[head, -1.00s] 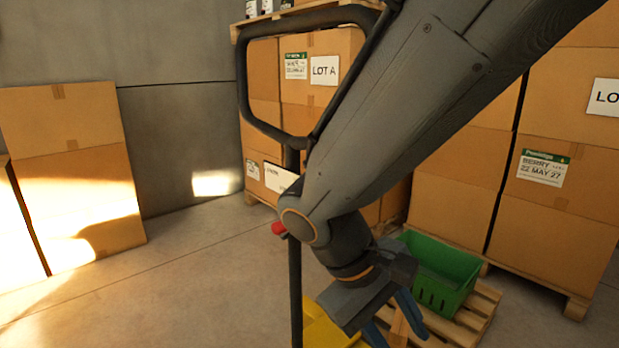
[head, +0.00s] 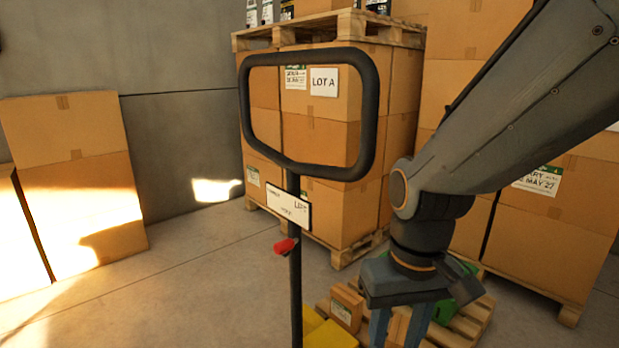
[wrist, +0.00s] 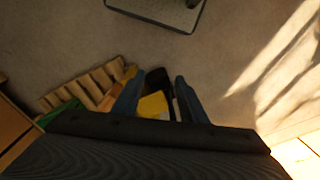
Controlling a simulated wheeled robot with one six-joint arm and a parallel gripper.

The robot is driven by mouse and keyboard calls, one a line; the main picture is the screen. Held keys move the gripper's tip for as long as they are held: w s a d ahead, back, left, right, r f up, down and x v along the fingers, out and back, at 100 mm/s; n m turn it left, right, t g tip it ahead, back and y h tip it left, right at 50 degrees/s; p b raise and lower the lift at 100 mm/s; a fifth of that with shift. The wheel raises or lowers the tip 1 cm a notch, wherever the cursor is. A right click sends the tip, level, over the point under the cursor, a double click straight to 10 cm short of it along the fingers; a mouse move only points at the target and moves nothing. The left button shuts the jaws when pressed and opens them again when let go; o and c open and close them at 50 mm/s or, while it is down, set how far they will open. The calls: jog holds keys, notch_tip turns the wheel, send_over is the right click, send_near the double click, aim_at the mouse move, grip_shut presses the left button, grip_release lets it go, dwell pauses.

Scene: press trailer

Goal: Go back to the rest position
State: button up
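My gripper (head: 398,328) hangs pointing down at the lower right of the head view, in front of a low wooden pallet. Its two blue fingers stand apart with nothing seen between them. In the wrist view my gripper (wrist: 152,92) also shows its fingers spread, with floor, a yellow thing and a dark thing visible beyond the gap. The fingertips in the head view run close to the bottom edge of the picture.
A black handle loop (head: 310,52) with a red lever (head: 286,246) stands left of my arm. The low pallet (head: 474,322) bears a small carton (head: 346,308) and a green crate (head: 466,292), partly hidden. Stacked cartons (head: 335,140) stand behind. Floor (head: 190,290) at left is clear.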

jog(key=d+r+m+p, duration=0.1)
jog(key=d+r+p, duration=0.5)
jog(key=p, duration=0.5)
jog(key=shift+s+d+r+m, duration=0.2)
jog(key=shift+s+m, duration=0.1)
jog(key=shift+m, duration=0.1)
